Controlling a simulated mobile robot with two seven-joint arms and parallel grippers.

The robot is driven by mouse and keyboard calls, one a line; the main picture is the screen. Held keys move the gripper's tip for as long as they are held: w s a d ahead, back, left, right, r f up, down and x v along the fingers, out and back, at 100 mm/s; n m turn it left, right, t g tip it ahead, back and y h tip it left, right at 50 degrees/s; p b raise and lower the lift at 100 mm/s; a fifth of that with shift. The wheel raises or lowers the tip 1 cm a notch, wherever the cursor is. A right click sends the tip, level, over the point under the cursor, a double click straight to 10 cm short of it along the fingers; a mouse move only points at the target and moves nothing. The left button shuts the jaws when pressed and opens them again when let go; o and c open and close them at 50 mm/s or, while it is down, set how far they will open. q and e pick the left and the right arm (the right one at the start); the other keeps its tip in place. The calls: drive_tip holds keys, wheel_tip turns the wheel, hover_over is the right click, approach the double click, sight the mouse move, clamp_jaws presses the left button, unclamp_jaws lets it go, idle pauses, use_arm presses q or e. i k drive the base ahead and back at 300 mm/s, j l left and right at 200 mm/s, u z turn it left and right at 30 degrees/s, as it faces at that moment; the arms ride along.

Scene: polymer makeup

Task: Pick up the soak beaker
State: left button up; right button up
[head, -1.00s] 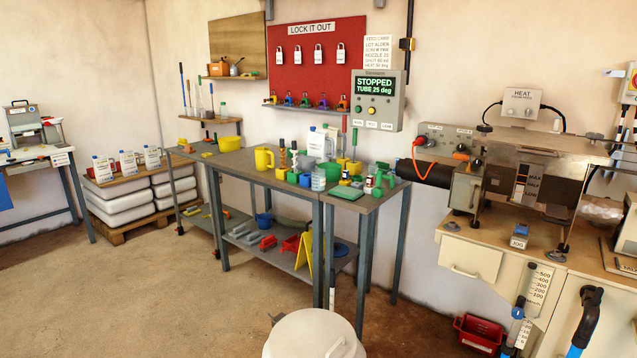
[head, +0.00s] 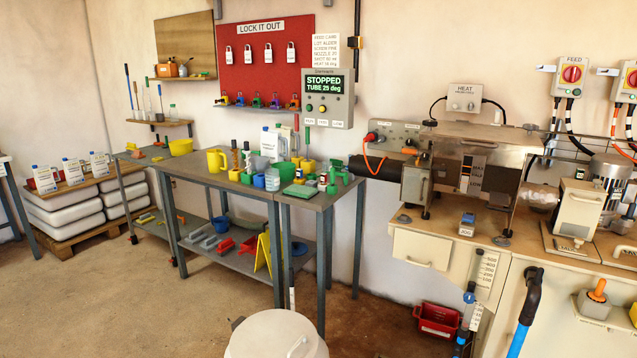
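I cannot tell for sure which vessel is the soak beaker. A small clear vessel (head: 272,179) stands upright near the front edge of the grey workbench (head: 207,177), among cups and bottles. Neither of my grippers is in view, and nothing is seen holding any vessel.
A white round lid (head: 277,337) stands low in front of the bench. A machine counter (head: 455,245) fills the right, with a red bin (head: 437,320) below. Brown floor (head: 120,290) is clear at the left.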

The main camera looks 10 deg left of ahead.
sight(272, 177)
drive_tip(key=j+z, duration=0.1)
drive_tip(key=z, duration=0.25)
drive_tip(key=i+j+z, duration=0.1)
drive_tip(key=z, duration=0.25)
drive_tip(key=j+z, duration=0.15)
drive_tip(key=z, duration=0.25)
drive_tip(key=j+z, duration=0.75)
drive_tip(key=j, duration=0.25)
drive_tip(key=k+j+z, duration=0.2)
drive_tip(key=j, duration=0.15)
drive_tip(key=j+z, duration=0.15)
drive_tip(key=j, duration=0.25)
drive_tip(key=k+j+z, duration=0.2)
drive_tip(key=j, duration=0.15)
drive_tip(key=k+j, duration=0.15)
drive_tip(key=j, duration=0.2)
drive_tip(key=k+j, duration=0.15)
drive_tip(key=j, duration=0.25)
drive_tip(key=k+j+z, duration=0.1)
drive_tip(key=j, duration=0.25)
drive_tip(key=k+j, duration=0.2)
drive_tip(key=j, duration=0.15)
